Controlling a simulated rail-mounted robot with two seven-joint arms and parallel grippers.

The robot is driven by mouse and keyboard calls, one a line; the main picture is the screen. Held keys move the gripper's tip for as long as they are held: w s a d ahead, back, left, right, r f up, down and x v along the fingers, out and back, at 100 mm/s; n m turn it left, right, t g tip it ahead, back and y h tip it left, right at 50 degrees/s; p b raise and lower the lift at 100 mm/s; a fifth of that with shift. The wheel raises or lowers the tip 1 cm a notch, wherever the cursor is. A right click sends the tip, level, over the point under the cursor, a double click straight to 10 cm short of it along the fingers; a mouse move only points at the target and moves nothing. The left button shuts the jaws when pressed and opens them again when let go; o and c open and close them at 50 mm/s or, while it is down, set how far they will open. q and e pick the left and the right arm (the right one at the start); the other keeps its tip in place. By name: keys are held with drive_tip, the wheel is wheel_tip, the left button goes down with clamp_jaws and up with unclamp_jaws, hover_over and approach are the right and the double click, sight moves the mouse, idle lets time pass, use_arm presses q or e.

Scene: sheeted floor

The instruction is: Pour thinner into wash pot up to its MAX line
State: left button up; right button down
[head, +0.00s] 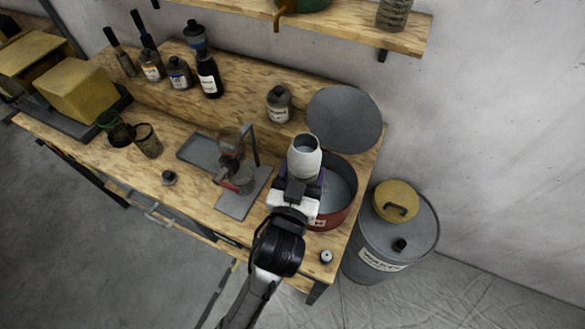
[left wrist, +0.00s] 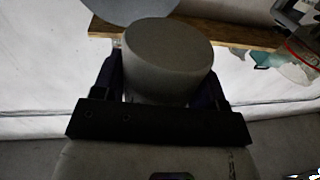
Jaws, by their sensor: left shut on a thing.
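A red wash pot (head: 335,218) stands at the right end of the bench, with its round grey lid (head: 346,120) up behind it. Its grey inside shows partly; I cannot make out a MAX line. My left gripper (head: 300,186) is shut on a pale container (head: 304,159), probably the thinner, at the pot's left rim. The container's open mouth faces up in the head view, and it looks close to upright. In the left wrist view it shows as a grey cylinder (left wrist: 168,60) between the fingers. I see no stream of liquid. My right gripper is not in view.
A small cap (head: 326,257) lies at the bench's front right corner. A clamp stand on a plate (head: 238,202) is left of the pot. Labelled bottles (head: 208,77) stand at the back. A waste drum (head: 390,262) stands on the floor to the right.

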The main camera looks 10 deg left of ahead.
use_arm(q)
drive_tip(key=w+d+f+m+g+h+p, duration=0.25)
drive_tip(key=d+m+h+p, duration=0.4)
drive_tip(key=d+p, duration=0.9)
drive_tip(key=s+a+f+n+t+p, duration=0.1)
drive_tip(key=s+a+f+n+p, duration=0.1)
drive_tip(key=p, duration=0.6)
wheel_tip(320, 180, down, 2)
drive_tip(key=shift+a+f+n+y, duration=0.15)
drive_tip(key=shift+a+n+y, duration=0.35)
drive_tip(key=shift+a, duration=0.5)
drive_tip(key=shift+s+p, duration=0.15)
drive_tip(key=shift+p, duration=0.15)
